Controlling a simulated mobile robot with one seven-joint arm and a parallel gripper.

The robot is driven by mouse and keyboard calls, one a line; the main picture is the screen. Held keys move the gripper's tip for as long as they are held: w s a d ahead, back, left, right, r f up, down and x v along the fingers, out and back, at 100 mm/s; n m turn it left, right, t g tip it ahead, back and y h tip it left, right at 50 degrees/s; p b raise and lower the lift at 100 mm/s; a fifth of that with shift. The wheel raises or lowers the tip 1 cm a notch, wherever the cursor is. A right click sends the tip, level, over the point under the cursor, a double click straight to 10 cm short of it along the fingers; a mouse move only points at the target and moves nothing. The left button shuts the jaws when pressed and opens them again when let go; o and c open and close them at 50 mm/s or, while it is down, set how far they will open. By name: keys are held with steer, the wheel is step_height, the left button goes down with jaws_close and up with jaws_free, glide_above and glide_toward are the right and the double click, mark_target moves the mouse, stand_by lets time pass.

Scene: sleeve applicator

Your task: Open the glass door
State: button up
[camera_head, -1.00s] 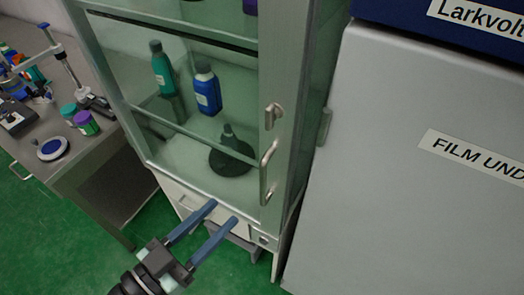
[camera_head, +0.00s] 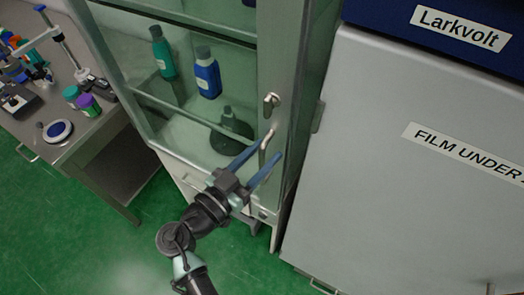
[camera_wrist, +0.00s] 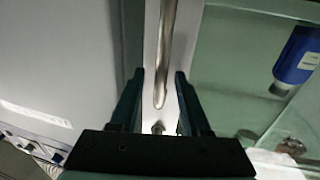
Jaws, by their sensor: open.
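The glass door (camera_head: 185,118) of the tall cabinet is shut, with bottles visible behind it. Its metal bar handle (camera_head: 266,141) is on the door's right frame, below a small latch knob (camera_head: 271,100). My gripper (camera_head: 267,164) is open, with its two blue fingers pointing up at the handle; the fingers partly hide the handle's lower part in the head view. In the wrist view the handle (camera_wrist: 165,55) runs down between the two open fingertips (camera_wrist: 160,80). I cannot tell whether either finger touches it.
A large grey unit (camera_head: 400,190) labelled "FILM UNDER" stands close to the right of the cabinet. A bench (camera_head: 85,135) with jars and lab gear is at the left. Green floor (camera_head: 90,240) is free in front.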

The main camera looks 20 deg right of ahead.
jaws_close()
stand_by(1.4)
